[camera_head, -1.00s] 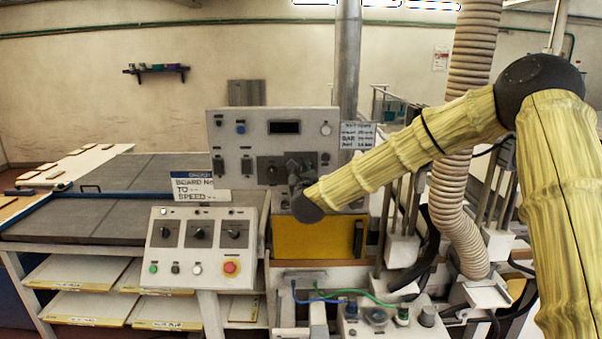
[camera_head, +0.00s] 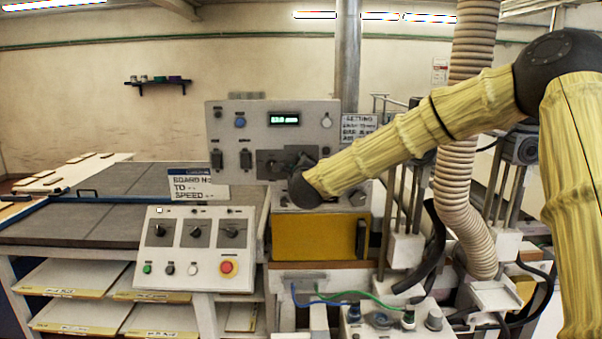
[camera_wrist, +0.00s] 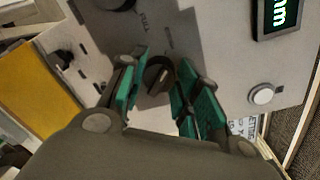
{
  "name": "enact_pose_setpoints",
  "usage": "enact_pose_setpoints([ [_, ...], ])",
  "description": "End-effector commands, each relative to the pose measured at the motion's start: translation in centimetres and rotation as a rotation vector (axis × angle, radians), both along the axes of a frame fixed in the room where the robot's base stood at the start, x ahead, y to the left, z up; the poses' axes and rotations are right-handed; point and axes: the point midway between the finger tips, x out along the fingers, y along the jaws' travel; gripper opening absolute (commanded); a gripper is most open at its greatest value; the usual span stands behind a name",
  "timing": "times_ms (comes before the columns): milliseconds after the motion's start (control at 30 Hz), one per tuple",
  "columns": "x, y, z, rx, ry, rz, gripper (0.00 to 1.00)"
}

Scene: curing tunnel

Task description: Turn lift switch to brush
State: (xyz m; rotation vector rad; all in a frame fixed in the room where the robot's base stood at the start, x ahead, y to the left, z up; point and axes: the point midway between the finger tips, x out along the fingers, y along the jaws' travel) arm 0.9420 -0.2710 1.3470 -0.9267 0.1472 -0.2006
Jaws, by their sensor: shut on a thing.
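A dark rotary switch (camera_wrist: 157,76) on a grey plate sits between the teal finger pads of my gripper (camera_wrist: 163,66) in the wrist view. My gripper is shut on this switch. Its label is too small and turned to read surely. In the head view my gripper (camera_head: 302,168) is at the right part of the grey plate (camera_head: 268,158) on the upright panel and hides the switch there. A second knob (camera_wrist: 117,3) on the same plate is cut off at the top of the wrist view.
The panel's display (camera_head: 284,119) is lit green, with a round button (camera_head: 326,122) to its right. A yellow front (camera_head: 312,238) lies below. A sloped console (camera_head: 200,246) with several knobs and a red stop button (camera_head: 227,267) stands at left. A ribbed hose (camera_head: 462,160) hangs at right.

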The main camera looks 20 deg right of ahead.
Motion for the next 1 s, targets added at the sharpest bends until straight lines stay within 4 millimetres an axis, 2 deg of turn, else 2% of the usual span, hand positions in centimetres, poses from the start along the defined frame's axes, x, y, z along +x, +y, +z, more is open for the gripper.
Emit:
enact_pose_setpoints([
  [400,0.02,0.07,-0.07,-0.194,0.056,-0.001,0.08],
  [967,0.03,0.11,0.00,-0.226,0.065,0.001,0.08],
  [1000,0.03,0.12,-0.01,-0.226,0.065,0.001,0.34],
])
